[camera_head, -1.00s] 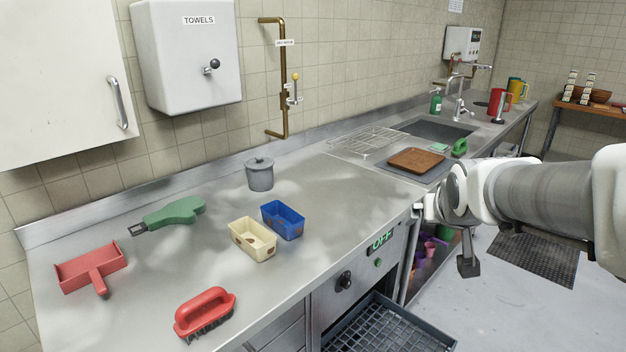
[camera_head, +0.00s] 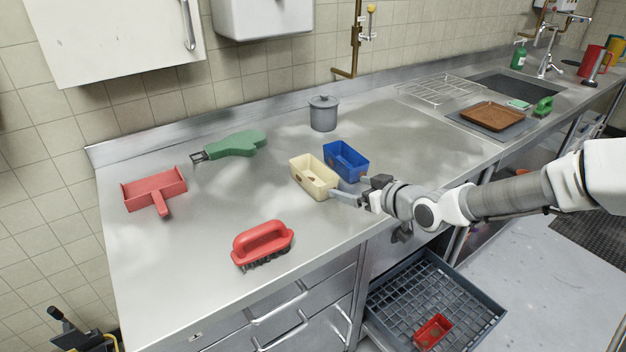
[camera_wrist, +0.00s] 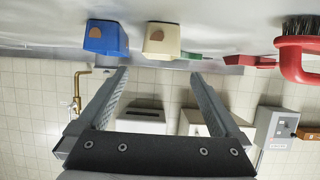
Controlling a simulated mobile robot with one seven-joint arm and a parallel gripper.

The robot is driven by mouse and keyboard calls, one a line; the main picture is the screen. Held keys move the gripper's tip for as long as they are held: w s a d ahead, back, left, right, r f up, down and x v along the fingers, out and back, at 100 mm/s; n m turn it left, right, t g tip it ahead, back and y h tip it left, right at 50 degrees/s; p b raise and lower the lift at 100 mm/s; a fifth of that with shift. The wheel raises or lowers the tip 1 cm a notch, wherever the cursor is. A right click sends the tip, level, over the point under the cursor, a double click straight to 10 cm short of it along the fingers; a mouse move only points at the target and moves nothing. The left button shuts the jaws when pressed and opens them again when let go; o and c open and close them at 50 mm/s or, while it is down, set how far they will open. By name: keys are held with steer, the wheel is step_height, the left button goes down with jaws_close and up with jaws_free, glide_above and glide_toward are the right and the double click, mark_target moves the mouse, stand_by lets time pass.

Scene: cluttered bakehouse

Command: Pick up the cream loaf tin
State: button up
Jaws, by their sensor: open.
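The cream loaf tin (camera_head: 304,182) stands upright on the steel worktop, with a brown patch on its end. In the wrist view the cream tin (camera_wrist: 161,40) lies just beyond and between my fingertips, and the view is upside down. My gripper (camera_head: 342,195) is open at the tin's near right side. In the wrist view the gripper (camera_wrist: 159,73) has nothing between its fingers. I cannot tell whether a finger touches the tin. The blue loaf tin (camera_head: 349,165) stands close to the right, behind my fingers; it also shows in the wrist view (camera_wrist: 104,40).
Below, an open drawer (camera_head: 392,318) holds a small red tin (camera_head: 433,331).

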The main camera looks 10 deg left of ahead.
steer(key=shift+w+a, duration=0.15)
steer(key=shift+a, duration=0.15)
steer(key=b, duration=0.2)
glide_toward(313, 173)
steer(key=s, duration=0.1)
steer(key=s+a+r, duration=0.1)
steer(key=shift+s+a, duration=0.3)
steer(key=shift+r+b+x, duration=0.2)
steer(key=shift+x, duration=1.15)
steer(key=shift+r+b+x, duration=0.15)
steer(key=shift+r+x, duration=0.05)
steer(key=shift+x, duration=1.2)
steer(key=shift+w, duration=0.15)
steer(key=shift+r, duration=0.1)
steer(key=c, duration=1.2)
